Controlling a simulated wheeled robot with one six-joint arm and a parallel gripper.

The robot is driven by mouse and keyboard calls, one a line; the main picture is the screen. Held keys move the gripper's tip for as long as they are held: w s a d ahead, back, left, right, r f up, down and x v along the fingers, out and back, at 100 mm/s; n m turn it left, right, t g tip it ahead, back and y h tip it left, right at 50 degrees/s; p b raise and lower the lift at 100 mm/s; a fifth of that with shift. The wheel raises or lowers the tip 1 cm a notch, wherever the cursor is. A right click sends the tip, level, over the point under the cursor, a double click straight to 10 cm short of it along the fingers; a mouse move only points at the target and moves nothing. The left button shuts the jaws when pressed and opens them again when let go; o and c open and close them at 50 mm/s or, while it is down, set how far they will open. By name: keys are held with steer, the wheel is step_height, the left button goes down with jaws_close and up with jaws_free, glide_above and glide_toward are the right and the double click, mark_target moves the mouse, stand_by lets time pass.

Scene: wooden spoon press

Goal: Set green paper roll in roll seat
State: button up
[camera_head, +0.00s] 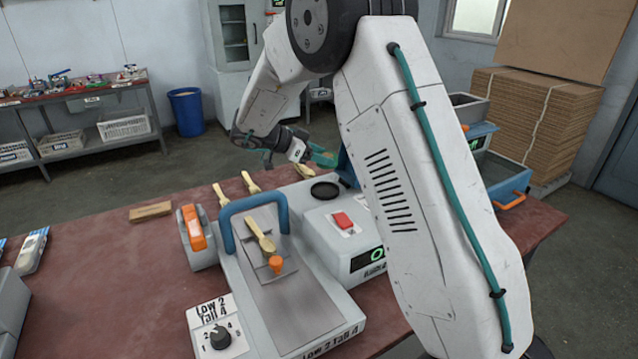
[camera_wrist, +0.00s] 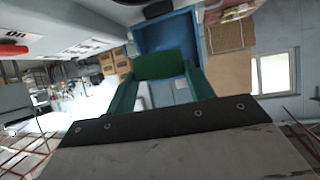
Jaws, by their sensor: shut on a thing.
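My gripper (camera_head: 312,155) is beyond the press, above the far side of the table, and is shut on the green paper roll (camera_head: 326,159). In the wrist view the green roll (camera_wrist: 160,65) lies between the two green fingers of my gripper (camera_wrist: 160,80). A blue part (camera_wrist: 166,32) shows behind the roll in the wrist view. In the head view a blue upright part (camera_head: 346,167) stands just right of the roll, partly hidden by my arm. I cannot tell for sure which part is the roll seat.
The red table (camera_head: 110,270) carries a grey press with a blue handle (camera_head: 252,205), a wooden spoon (camera_head: 262,236) and an orange knob (camera_head: 276,264). A unit with a red button (camera_head: 343,220) and black disc (camera_head: 325,190) stands beside it. The table's left part has free room.

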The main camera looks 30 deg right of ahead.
step_height(320, 180, down, 5)
steer(key=shift+r, duration=0.15)
steer(key=shift+f, duration=1.9)
steer(key=shift+f, duration=0.15)
steer(key=o, duration=0.9)
steer(key=shift+o, duration=0.3)
